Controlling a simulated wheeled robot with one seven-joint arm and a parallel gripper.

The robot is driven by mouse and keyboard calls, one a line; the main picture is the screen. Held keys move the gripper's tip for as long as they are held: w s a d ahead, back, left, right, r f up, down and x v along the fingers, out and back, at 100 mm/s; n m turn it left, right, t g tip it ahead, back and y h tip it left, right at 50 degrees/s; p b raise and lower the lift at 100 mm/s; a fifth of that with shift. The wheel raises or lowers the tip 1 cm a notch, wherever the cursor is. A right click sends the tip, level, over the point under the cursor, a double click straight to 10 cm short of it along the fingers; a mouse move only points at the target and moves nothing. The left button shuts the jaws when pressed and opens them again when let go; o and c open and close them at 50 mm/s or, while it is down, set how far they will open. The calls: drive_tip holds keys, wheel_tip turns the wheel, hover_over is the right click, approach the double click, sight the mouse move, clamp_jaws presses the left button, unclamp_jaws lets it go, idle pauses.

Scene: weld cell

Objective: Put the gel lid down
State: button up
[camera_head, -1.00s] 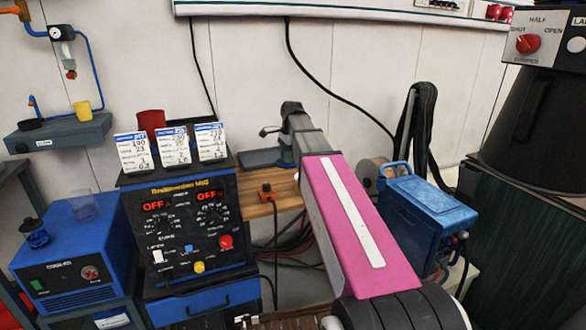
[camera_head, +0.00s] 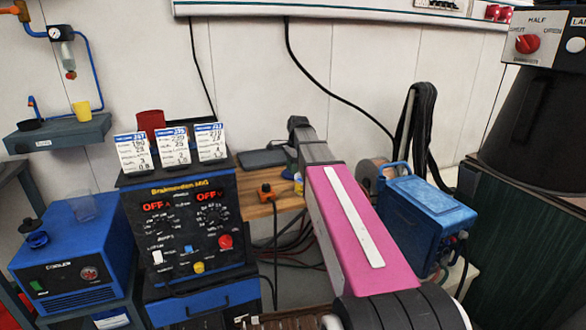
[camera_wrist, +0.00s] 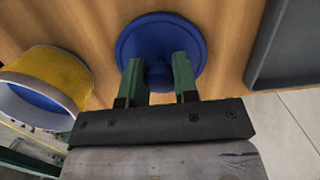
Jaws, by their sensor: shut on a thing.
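The gel lid is a round blue disc (camera_wrist: 128,42) with a raised knob in the middle, in the upper middle of the wrist view. My gripper (camera_wrist: 160,72) has its two green fingers shut on the knob. The lid is over the wooden bench top (camera_wrist: 100,18); I cannot tell whether it touches the wood. A yellow round pot (camera_wrist: 58,72) with a blue inside lies to the left of the lid, apart from it. In the head view my arm hides the lid and most of the gripper.
A dark grey tray (camera_wrist: 285,45) is right of the lid, with a strip of bare wood between; it also shows in the head view (camera_head: 262,158). An orange object (camera_head: 266,193) sits at the bench front. A blue case (camera_head: 425,215) stands right of my arm.

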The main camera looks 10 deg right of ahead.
drive_tip(key=o, duration=0.9)
drive_tip(key=shift+f, duration=0.1)
drive_tip(key=shift+w+d+r, duration=0.1)
drive_tip(key=shift+d+r, duration=0.15)
drive_tip(key=shift+r, duration=1.8)
drive_tip(key=shift+d+r, duration=0.2)
drive_tip(key=shift+r, duration=1.85)
drive_tip(key=shift+w+d+r, duration=0.1)
drive_tip(key=shift+d+r, duration=0.15)
drive_tip(key=shift+r, duration=1.8)
drive_tip(key=shift+s, duration=0.1)
